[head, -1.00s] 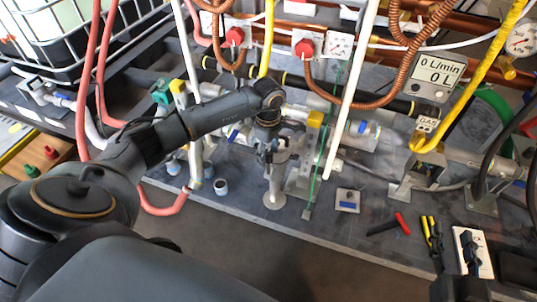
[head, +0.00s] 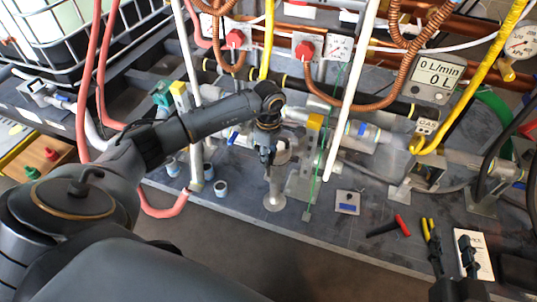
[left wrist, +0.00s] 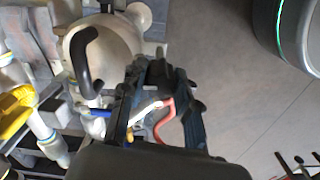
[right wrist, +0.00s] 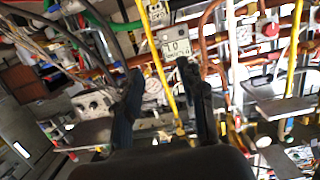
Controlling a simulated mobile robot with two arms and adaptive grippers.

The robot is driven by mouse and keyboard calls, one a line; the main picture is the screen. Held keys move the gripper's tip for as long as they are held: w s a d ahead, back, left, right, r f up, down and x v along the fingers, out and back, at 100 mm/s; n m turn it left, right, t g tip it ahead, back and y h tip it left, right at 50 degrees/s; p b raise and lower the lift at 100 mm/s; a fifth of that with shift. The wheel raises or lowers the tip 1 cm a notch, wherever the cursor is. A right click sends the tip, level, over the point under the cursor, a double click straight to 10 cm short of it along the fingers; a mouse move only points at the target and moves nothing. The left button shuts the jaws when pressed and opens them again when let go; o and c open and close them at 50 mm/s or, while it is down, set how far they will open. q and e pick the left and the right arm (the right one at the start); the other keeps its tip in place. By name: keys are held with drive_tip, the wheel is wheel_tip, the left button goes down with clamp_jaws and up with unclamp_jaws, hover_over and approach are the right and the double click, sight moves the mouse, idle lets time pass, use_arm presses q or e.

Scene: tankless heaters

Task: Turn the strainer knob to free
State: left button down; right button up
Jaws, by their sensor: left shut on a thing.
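My left gripper (head: 267,158) is at the pale metal strainer (head: 284,150), which stands on a round-footed post on the bench. In the left wrist view the strainer's rounded body (left wrist: 112,45) has a curved black handle. The fingertips of the left gripper (left wrist: 157,75) close around a small dark knob (left wrist: 156,72) beside that body. The fingers hide most of the knob, so its pointing direction cannot be read. My right gripper (head: 455,258) is open and empty over the front right of the bench. It also shows open in the right wrist view (right wrist: 160,75).
A white hanging tube (head: 352,95) and a thin green line stand just right of the strainer. Red-handled pliers (head: 390,226) and a small plate with a blue label (head: 347,202) lie on the bench. Small grey cups (head: 220,189) stand left. The floor in front is clear.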

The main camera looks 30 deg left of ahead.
use_arm(q)
drive_tip(key=n+p, duration=0.2)
drive_tip(key=n, duration=0.3)
drive_tip(key=shift+r+p, duration=0.15)
drive_tip(key=shift+p, duration=0.15)
drive_tip(key=n+p, duration=0.2)
drive_tip(key=n, duration=0.3)
drive_tip(key=n+p, duration=0.2)
drive_tip(key=n, duration=0.1)
drive_tip(key=shift+n, duration=0.3)
use_arm(e)
drive_tip(key=s+d+f+g+h, duration=0.2)
drive_tip(key=s+d+f+g, duration=0.1)
drive_tip(key=s+f+g, duration=0.4)
drive_tip(key=s+d+f+g+h, duration=0.1)
drive_tip(key=s+d+f+g, duration=0.3)
drive_tip(key=s, duration=0.5)
use_arm(q)
drive_tip(key=n+p, duration=0.2)
drive_tip(key=n, duration=0.1)
drive_tip(key=shift+n, duration=0.8)
use_arm(e)
wheel_tip(320, 180, down, 8)
drive_tip(key=w+a+g, duration=0.1)
drive_tip(key=shift+w+a+f+m, duration=0.15)
drive_tip(key=shift+w+f+m, duration=0.1)
drive_tip(key=shift+w+m, duration=0.1)
use_arm(q)
drive_tip(key=c, duration=1)
unclamp_jaws()
